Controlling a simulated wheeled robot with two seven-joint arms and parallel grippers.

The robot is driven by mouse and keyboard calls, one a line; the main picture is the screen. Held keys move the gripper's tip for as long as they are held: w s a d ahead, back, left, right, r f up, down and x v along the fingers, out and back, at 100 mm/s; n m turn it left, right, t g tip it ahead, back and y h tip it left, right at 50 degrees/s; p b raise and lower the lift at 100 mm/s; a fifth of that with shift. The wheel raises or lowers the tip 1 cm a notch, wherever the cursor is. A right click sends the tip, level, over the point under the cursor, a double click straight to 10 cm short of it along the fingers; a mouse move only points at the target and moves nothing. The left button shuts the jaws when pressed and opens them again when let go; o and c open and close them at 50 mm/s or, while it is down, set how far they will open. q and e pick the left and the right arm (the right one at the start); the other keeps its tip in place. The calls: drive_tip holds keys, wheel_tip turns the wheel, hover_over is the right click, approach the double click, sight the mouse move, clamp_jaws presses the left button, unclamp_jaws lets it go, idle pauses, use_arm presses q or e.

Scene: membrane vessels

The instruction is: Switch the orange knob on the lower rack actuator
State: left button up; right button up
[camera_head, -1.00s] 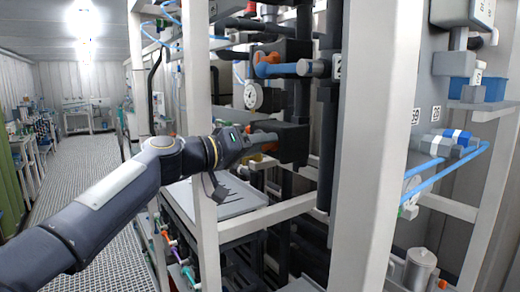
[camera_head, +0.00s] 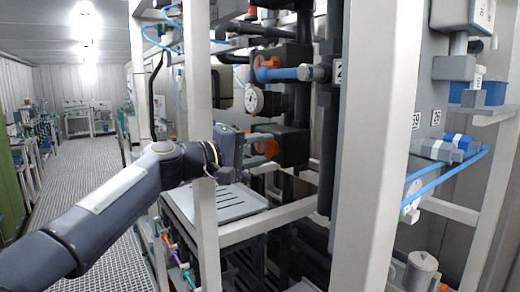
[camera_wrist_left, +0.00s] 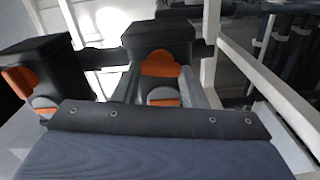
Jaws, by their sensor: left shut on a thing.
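The lower rack actuator (camera_head: 292,146) is a dark box on the pipework behind the white rack post, in the middle of the head view. Its orange knob (camera_head: 271,149) shows beside my left gripper (camera_head: 262,142), which reaches in from the left past the post. In the left wrist view the orange knob (camera_wrist_left: 160,66) is in the centre, with a grey finger on each side of it. My left gripper is shut on this knob. The fingertips' contact is partly hidden. My right gripper is in neither view.
A second actuator with an orange knob (camera_head: 268,64) and a blue handle sits above, with a round gauge (camera_head: 254,99) between. White posts (camera_head: 377,130) stand close on both sides. A grey slotted tray (camera_head: 235,202) lies below. The aisle at left is clear.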

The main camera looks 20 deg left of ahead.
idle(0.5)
use_arm(q)
drive_tip(key=o, duration=1)
drive_tip(key=b+v, duration=0.2)
drive_tip(key=v, duration=0.6)
drive_tip(key=shift+f, duration=0.1)
drive_tip(key=s+d+f+m+g+y, duration=0.1)
drive_tip(key=s+d+f+m+g, duration=0.1)
drive_tip(key=s+f, duration=0.6)
drive_tip(key=s+d+f+m+g+y, duration=0.2)
drive_tip(key=s+f, duration=0.5)
drive_tip(key=f, duration=1.1)
drive_tip(key=s+d+f+m+g+y, duration=0.2)
drive_tip(key=s+d+f+m+g, duration=0.2)
drive_tip(key=f, duration=0.8)
drive_tip(key=s+d+g, duration=0.2)
drive_tip(key=s, duration=0.2)
drive_tip(key=shift+s+f, duration=0.35)
drive_tip(key=shift+f, duration=0.05)
